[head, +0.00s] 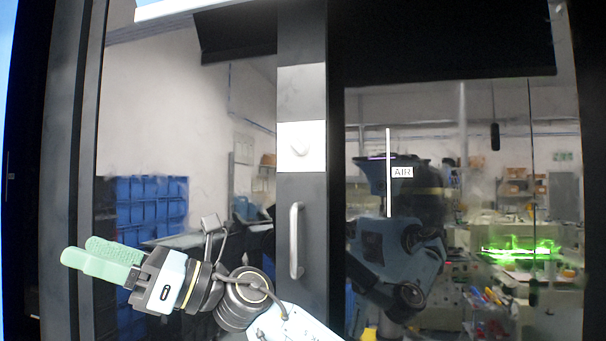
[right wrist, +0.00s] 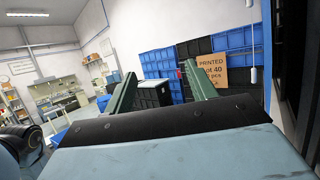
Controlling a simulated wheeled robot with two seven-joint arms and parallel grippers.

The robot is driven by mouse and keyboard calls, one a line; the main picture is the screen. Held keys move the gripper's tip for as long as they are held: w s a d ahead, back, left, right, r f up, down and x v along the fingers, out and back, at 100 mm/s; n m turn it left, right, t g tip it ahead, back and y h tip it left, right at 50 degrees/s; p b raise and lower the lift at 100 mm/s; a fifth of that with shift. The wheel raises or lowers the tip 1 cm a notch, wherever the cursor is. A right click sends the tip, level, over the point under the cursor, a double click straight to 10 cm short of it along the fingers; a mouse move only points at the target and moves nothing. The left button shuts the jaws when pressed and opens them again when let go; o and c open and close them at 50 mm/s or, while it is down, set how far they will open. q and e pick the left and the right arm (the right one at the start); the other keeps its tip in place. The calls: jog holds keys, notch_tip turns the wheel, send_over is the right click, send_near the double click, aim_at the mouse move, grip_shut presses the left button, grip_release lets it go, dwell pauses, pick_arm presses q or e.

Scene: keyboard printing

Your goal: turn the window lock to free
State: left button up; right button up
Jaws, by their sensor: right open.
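I cannot tell from here which way the knob is turned. My right gripper (head: 102,256) is at the lower left of the head view, left of and below the lock and well apart from it. Its two green fingers point left. In the right wrist view the fingers (right wrist: 158,80) stand apart with nothing between them. My left gripper is not in view.
A vertical metal handle (head: 296,240) sits on the frame below the lock. Dark glass panels flank the frame; the right one bears an AIR label (head: 402,172) and shows a robot-like reflection. Blue crates (head: 150,200) and a cardboard sign (right wrist: 226,73) show in the room.

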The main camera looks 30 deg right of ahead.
notch_tip(320, 180, up, 5)
jog(key=s+d+n+g+h, duration=0.1)
jog(key=n+g+h, duration=0.1)
jog(key=n+h, duration=0.45)
jog(key=n+t+h+p, duration=0.1)
jog(key=n+t+h, duration=0.35)
jog(key=h, duration=0.85)
send_near(299, 141)
jog(key=f+m+t, duration=0.1)
jog(key=f+m, duration=0.1)
jog(key=x, duration=0.4)
jog(key=p+x, duration=0.1)
jog(key=x, duration=0.2)
jog(key=shift+a, duration=0.3)
jog(key=shift+c, duration=0.5)
